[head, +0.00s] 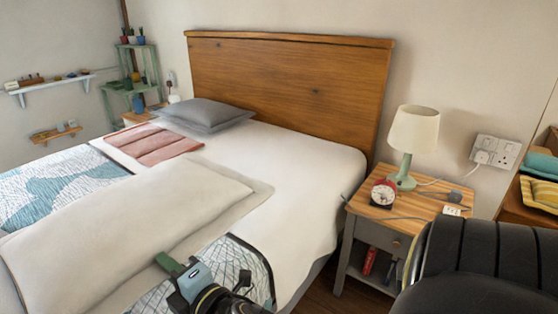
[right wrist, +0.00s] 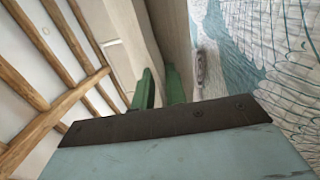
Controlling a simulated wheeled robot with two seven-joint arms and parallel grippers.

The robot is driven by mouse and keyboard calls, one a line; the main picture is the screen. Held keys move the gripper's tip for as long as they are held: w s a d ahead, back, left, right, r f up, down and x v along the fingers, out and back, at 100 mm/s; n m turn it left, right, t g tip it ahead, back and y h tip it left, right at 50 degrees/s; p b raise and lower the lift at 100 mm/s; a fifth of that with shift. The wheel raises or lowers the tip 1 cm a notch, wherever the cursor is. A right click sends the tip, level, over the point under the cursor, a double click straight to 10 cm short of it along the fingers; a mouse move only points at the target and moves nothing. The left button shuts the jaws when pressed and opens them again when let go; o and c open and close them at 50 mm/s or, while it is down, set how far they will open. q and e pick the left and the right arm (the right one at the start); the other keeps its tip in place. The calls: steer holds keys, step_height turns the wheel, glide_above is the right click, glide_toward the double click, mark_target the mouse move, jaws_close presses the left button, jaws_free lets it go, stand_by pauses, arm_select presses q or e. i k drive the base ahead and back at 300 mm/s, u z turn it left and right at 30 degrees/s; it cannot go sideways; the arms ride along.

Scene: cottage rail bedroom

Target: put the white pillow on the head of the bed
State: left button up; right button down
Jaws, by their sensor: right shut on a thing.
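The large white pillow (head: 125,225) is at the near side of the bed, in the head view's lower left, over the patterned cover. My right gripper (head: 170,264) is shut on the pillow's near edge, with its green fingertips at the fabric. In the right wrist view the green fingers (right wrist: 160,88) show against the pale pillow (right wrist: 172,30). Whether the pillow's underside touches the bed is hidden. The bed (head: 300,155) has a wooden headboard (head: 290,85) at its far end, with bare white sheet before its right part. My left gripper is not in view.
A nightstand (head: 400,222) right of the bed holds a lamp (head: 413,135) and a red clock (head: 383,193). A shelf rack (head: 140,65) stands back left.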

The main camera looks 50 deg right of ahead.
mark_target(284, 156)
steer(key=u, duration=1.7)
steer(key=k, duration=1.45)
steer(key=z, duration=1.8)
steer(key=i, duration=1)
